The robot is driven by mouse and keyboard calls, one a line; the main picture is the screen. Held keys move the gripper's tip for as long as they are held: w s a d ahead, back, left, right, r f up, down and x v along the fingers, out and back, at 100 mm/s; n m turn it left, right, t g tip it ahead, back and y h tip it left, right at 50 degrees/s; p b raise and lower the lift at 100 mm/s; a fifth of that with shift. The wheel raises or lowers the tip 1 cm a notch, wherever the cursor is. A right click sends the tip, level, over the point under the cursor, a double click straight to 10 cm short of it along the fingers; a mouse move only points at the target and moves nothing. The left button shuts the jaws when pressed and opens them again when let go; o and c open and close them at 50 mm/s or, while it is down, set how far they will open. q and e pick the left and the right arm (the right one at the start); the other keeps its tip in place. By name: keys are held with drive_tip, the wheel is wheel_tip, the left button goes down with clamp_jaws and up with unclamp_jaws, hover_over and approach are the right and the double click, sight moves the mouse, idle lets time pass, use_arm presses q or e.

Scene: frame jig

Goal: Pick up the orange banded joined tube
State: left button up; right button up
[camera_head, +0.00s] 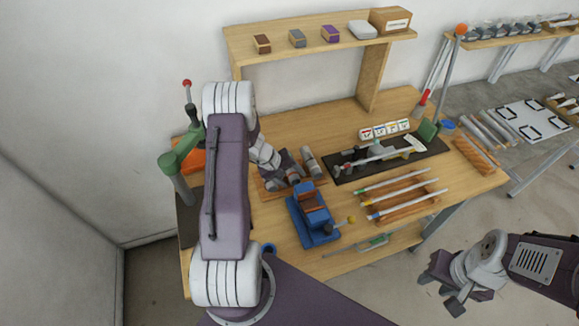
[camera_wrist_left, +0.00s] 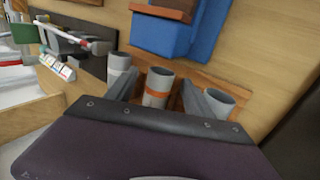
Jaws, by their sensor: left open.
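The orange banded joined tube (camera_wrist_left: 158,88) is a grey upright tube with an orange band, at the middle of the left wrist view. My left gripper (camera_wrist_left: 160,98) is open, with one finger on each side of this tube; I cannot tell whether they touch it. Plain grey tubes stand to its left (camera_wrist_left: 119,64) and right (camera_wrist_left: 219,98). In the head view my left gripper (camera_head: 283,168) is down among the tubes and hides the band. My right gripper (camera_head: 442,287) is at the lower right, away from the bench, with its fingers apart.
A blue vise (camera_head: 314,218) stands just in front of the tubes. A dark mat (camera_head: 345,174) with tools lies to the right, and a wooden rack (camera_head: 405,205) with thin rods is nearer the front. A wooden shelf (camera_head: 290,45) rises behind.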

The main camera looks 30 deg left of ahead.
use_arm(q)
drive_tip(key=shift+w+f, duration=0.2)
drive_tip(key=shift+f, duration=0.1)
drive_tip(key=shift+s+r, duration=0.1)
drive_tip(key=c, duration=1.1)
clamp_jaws()
drive_tip(key=shift+r, duration=0.1)
drive_tip(key=shift+r, duration=0.3)
drive_tip(key=r, duration=0.2)
drive_tip(key=d+r+b, duration=0.1)
drive_tip(key=shift+w+r, duration=0.3)
drive_tip(key=shift+r, duration=0.1)
drive_tip(key=w+d+r, duration=0.3)
drive_tip(key=d+r, duration=0.3)
drive_tip(key=d, duration=0.4)
drive_tip(key=shift+w+r, duration=0.25)
